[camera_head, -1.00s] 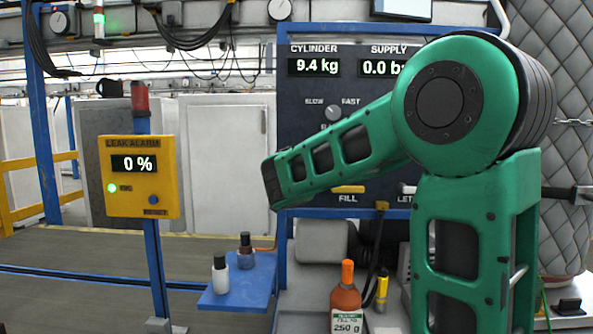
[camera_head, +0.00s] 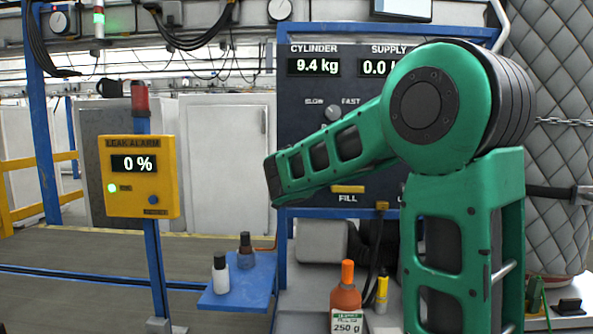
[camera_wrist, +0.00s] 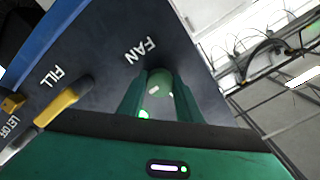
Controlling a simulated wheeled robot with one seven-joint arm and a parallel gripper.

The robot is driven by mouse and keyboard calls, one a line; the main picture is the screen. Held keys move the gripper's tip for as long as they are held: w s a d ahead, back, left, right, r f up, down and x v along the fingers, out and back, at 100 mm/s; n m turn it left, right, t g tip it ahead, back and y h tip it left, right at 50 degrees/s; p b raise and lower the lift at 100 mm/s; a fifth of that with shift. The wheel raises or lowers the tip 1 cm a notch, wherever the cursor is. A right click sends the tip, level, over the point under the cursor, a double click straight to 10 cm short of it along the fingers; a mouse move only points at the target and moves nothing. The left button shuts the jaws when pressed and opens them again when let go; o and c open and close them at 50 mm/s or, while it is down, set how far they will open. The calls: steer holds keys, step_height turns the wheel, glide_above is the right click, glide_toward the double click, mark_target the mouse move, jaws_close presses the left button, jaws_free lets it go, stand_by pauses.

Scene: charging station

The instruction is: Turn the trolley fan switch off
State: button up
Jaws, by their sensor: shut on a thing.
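In the wrist view, my gripper (camera_wrist: 158,96) is at the dark panel, just beneath the white FAN label (camera_wrist: 140,50). Its two green fingers stand on either side of the fan switch (camera_wrist: 159,84) and are shut on it. The switch shows only as a pale greenish rounded part between the fingers; its exact position is hidden. A small green light (camera_wrist: 145,114) glows beside the left finger. In the head view, my green arm covers part of the trolley panel (camera_head: 312,130), and neither the gripper nor the fan switch shows there.
A yellow FILL lever (camera_wrist: 62,104) is beside my gripper in the wrist view. In the head view, the yellow leak alarm box (camera_head: 140,190) reads 0 %. An orange-brown bottle (camera_head: 345,302) stands below the arm. A blue shelf (camera_head: 236,292) holds two small bottles.

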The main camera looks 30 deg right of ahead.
steer(key=shift+f, duration=0.1)
steer(key=shift+f+n, duration=0.1)
steer(key=shift+n, duration=8.7)
steer(key=o, duration=1)
steer(key=shift+o, duration=0.2)
